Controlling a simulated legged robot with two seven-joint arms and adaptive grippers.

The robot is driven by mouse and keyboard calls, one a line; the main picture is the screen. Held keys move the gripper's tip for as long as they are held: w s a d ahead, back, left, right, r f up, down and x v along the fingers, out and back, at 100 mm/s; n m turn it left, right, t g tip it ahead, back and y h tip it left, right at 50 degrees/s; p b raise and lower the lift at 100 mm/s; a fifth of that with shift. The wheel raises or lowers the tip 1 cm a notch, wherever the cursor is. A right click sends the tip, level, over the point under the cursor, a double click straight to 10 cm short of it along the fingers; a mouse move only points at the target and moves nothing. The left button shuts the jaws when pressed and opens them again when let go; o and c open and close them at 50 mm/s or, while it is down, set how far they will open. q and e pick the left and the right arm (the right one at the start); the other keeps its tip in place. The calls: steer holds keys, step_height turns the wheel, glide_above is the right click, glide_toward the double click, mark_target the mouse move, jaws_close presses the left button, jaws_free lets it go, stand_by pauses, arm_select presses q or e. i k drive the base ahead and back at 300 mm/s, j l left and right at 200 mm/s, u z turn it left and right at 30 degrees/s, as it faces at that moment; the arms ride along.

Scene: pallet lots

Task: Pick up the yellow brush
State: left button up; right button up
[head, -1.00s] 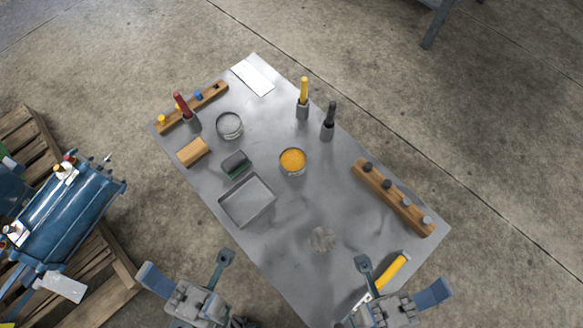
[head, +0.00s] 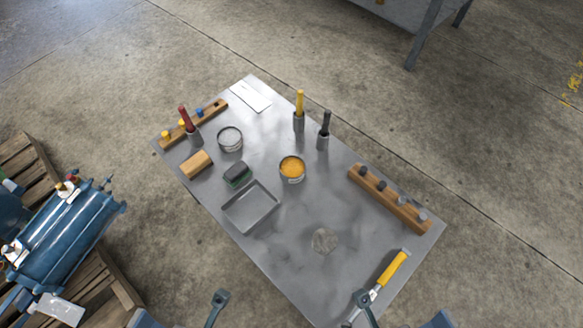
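The yellow brush (head: 299,103) stands upright in a small grey holder (head: 299,123) near the far right edge of the metal table (head: 290,225). Its handle points up; its lower end is hidden in the holder. My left gripper (head: 181,308) is at the bottom edge of the head view, fingers apart and empty. My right gripper (head: 402,309) is also at the bottom edge, fingers apart, near the table's near corner. One of its fingers overlaps a yellow-handled tool (head: 390,268) in the picture; I cannot tell whether they touch. Both grippers are far from the brush.
A black-handled brush (head: 326,123) in a holder stands just right of the yellow one. A red-handled one (head: 185,118) stands at the left. An orange-filled can (head: 292,169), a grey tray (head: 250,207) and a wooden peg block (head: 390,200) are nearer. The table's near middle is mostly clear.

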mark_target(300, 93)
steer(key=i+j+u, duration=0.1)
steer(key=j, duration=0.15)
steer(key=i+j+u, duration=0.3)
steer(key=i+j, duration=0.15)
steer(key=i+j+u, duration=0.2)
steer(key=i, duration=0.3)
